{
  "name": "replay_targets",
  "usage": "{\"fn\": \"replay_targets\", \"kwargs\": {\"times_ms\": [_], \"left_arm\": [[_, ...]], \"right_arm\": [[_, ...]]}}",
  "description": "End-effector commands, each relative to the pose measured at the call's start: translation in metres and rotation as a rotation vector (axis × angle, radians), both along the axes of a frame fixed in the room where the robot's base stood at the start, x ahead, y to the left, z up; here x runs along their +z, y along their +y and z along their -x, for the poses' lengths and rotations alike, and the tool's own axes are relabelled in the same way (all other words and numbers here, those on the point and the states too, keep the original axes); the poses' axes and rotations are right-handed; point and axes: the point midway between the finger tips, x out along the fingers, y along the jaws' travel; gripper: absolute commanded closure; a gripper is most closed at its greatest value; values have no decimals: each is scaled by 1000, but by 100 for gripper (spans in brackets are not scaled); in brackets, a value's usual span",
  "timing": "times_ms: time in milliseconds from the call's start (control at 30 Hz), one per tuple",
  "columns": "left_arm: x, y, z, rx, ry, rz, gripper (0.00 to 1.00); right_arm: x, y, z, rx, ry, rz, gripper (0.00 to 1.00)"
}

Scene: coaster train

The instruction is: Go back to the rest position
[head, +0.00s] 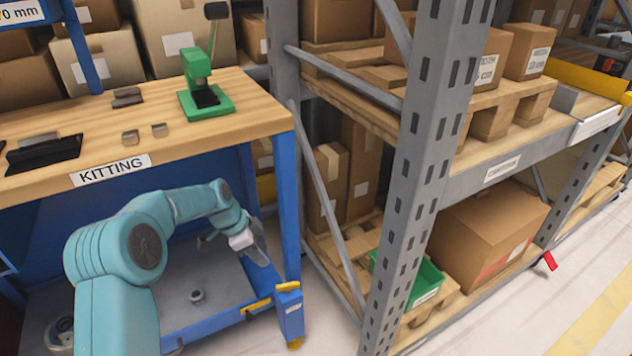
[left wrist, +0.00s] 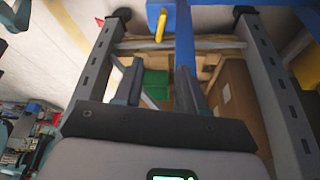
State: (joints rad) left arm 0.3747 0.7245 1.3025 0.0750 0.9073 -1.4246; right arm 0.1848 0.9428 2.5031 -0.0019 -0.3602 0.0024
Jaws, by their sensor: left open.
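My left arm reaches in from the left in the head view. Its gripper (head: 258,252) is in front of the blue leg of the kitting table, above the grey lower shelf. In the left wrist view the two fingers of the left gripper (left wrist: 165,90) stand apart with nothing between them. Beyond them a green bin (left wrist: 155,84) and a cardboard box (left wrist: 235,95) show on the rack. My right gripper is in neither view.
The kitting table (head: 230,130) holds a green press (head: 200,90), a black tray (head: 43,153) and small metal parts. A grey rack upright (head: 425,150) stands right of it. A green bin (head: 425,280) and a large carton (head: 490,230) sit low on the rack.

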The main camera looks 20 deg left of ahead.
Motion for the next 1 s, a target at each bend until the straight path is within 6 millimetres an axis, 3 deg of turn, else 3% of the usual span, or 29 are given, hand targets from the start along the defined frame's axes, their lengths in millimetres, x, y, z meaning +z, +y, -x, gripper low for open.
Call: {"fn": "replay_targets", "kwargs": {"times_ms": [167, 267, 400, 500, 600, 867, 1000], "left_arm": [[-14, -10, 4, 31, 22, 9, 60], [-52, -40, 19, 139, 89, 35, 60], [-123, -106, 73, 398, 225, 79, 60], [-157, -146, 122, 580, 309, 105, 60], [-176, -176, 170, 733, 379, 125, 60], [-183, -222, 281, 1052, 527, 164, 60], [-135, -222, 280, 1072, 523, 171, 60]], "right_arm": [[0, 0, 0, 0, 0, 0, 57], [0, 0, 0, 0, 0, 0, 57], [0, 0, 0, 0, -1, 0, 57], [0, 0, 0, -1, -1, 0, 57], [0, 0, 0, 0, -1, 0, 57], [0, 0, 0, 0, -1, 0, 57], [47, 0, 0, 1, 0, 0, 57]]}}
